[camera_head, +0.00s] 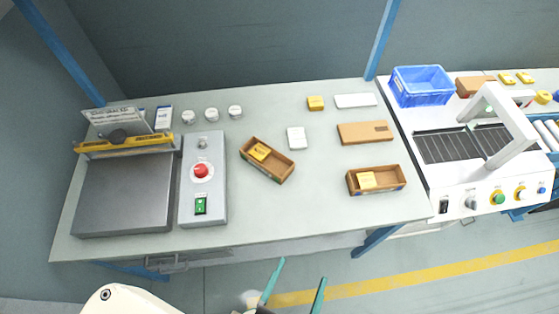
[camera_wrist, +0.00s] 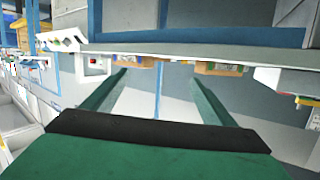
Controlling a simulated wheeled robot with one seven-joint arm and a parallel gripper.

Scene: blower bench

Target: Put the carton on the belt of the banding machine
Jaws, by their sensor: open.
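Several brown cartons are in the head view. One open carton (camera_head: 281,173) with a yellow packet inside lies tilted mid-bench. Another open carton (camera_head: 354,188) with a pale yellow packet is near the front right edge. A closed flat carton (camera_head: 350,134) lies behind it. I cannot tell which is meant. The banding machine (camera_head: 434,187) stands at the right, with a dark ribbed belt (camera_head: 440,147) passing under its white arch (camera_head: 523,130). My gripper (camera_head: 302,271) is open and empty in front of the bench, apart from every carton. Its green fingers (camera_wrist: 160,78) spread in the wrist view.
A grey control box (camera_head: 217,215) with a red button and a dark plate device (camera_head: 120,200) fill the bench's left. A blue crate (camera_head: 420,95) stands behind the belt. Blue posts (camera_head: 382,40) rise at the back. Bare bench (camera_head: 290,205) lies at centre front.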

